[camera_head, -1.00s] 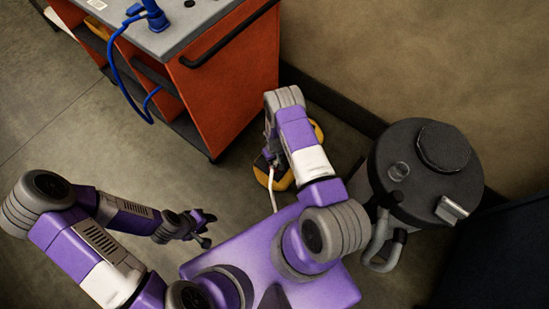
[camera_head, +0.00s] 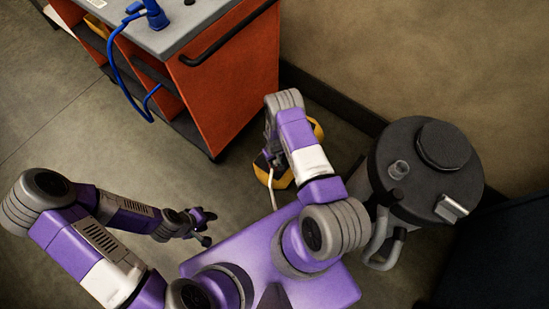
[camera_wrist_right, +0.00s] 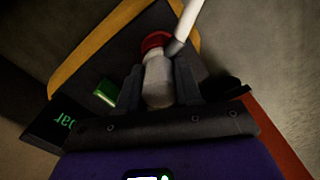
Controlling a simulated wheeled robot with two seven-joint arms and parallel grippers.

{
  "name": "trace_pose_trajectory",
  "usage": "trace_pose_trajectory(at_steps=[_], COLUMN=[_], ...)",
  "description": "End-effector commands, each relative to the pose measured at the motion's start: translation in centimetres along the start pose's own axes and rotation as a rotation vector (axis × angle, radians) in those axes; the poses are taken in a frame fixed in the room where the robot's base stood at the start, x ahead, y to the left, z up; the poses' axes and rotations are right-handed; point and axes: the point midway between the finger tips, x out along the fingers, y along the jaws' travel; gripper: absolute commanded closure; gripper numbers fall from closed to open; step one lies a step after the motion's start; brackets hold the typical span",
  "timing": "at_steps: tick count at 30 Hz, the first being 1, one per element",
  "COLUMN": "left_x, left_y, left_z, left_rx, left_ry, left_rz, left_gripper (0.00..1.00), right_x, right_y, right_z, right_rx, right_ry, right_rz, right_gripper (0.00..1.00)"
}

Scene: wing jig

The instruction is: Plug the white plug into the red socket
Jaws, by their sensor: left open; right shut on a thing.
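My right gripper (camera_wrist_right: 158,88) is shut on the white plug (camera_wrist_right: 158,82) in the right wrist view. The red socket (camera_wrist_right: 154,40) shows just beyond the plug's far end, on a dark face with yellow edges. The plug overlaps the socket's near rim; I cannot tell whether it is inserted. A white cable (camera_wrist_right: 188,22) runs up past the socket. In the head view, the right gripper (camera_head: 271,157) is low over the yellow and black unit (camera_head: 284,181), mostly hidden by my arm. My left gripper (camera_head: 207,227) is open and empty, away from the unit.
A green socket (camera_wrist_right: 106,92) sits left of the plug. In the head view, an orange cart (camera_head: 232,80) with a blue cable (camera_head: 118,75) stands behind the unit. A dark canister (camera_head: 420,170) with a hose stands at right. The floor at left is clear.

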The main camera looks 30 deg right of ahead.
Motion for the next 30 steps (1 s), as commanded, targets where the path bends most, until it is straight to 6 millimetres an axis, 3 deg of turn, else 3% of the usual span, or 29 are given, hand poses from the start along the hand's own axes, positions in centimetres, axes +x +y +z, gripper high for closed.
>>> trace_pose_trajectory(at_steps=[1, 7, 17, 30], left_x=[0.0, 0.0, -0.3, -2.9], left_y=[0.0, 0.0, 0.1, 1.1], left_z=[0.0, 0.0, 0.0, 0.1], left_rx=[0.000, 0.000, 0.000, 0.000], left_ry=[0.000, 0.000, 0.000, 0.000], left_rz=[0.000, 0.000, 0.000, 0.000], left_gripper=[0.57, 0.57, 0.57, 0.57], right_x=[0.0, 0.0, -0.6, -7.1], right_y=[0.0, 0.0, 0.0, 0.0], right_z=[0.0, 0.0, 0.0, 0.0], right_rx=[0.000, 0.000, 0.000, 0.000], right_ry=[0.000, 0.001, 0.001, 0.001], right_rz=[0.000, 0.000, 0.000, 0.001], right_gripper=[0.64, 0.35, 0.35, 0.35])
